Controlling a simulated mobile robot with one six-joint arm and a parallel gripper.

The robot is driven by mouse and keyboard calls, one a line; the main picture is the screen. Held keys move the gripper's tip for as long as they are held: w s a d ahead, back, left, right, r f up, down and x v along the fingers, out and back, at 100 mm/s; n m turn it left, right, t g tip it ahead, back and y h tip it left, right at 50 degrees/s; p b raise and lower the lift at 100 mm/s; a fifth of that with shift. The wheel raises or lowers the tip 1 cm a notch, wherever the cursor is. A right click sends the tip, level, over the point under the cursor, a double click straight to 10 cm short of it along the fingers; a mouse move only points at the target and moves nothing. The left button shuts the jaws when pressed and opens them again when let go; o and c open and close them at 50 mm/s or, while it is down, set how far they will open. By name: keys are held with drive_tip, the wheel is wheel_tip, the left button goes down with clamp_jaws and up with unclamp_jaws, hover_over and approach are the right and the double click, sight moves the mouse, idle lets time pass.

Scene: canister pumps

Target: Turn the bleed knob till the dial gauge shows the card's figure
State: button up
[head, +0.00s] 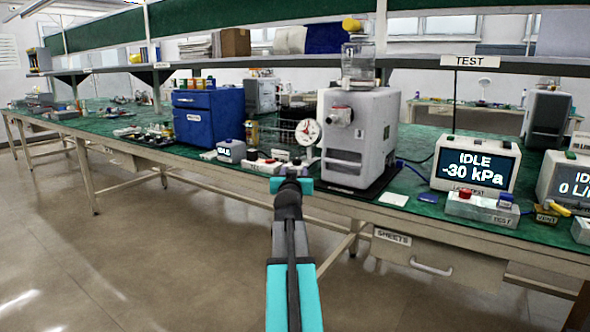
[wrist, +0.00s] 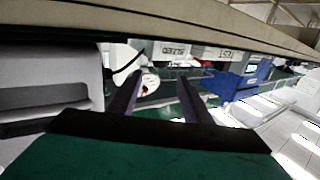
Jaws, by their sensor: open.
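The dial gauge (head: 307,131), a round white face with a red needle, stands left of the grey pump machine; its reading is too small to tell. It also shows between my fingers in the wrist view (wrist: 150,84). A low pale box (head: 262,166) with small knobs sits below it. A label reading BLEED (wrist: 175,50) shows upside down in the wrist view; which knob it marks is unclear. A white card (head: 393,198) lies flat right of the machine, its writing unreadable. My gripper (head: 291,176) is open and empty at the bench's front edge, before the box and gauge (wrist: 160,76).
The grey pump machine (head: 362,135) stands close on the right. A blue cabinet (head: 207,115) and a wire basket (head: 285,132) are left and behind. A screen (head: 475,165) reads IDLE, -30 kPa. A drawer marked SHEETS (head: 440,258) is under the bench. The floor in front is clear.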

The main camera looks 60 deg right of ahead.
drive_tip(key=shift+s+a, duration=0.3)
drive_tip(key=shift+a, duration=0.25)
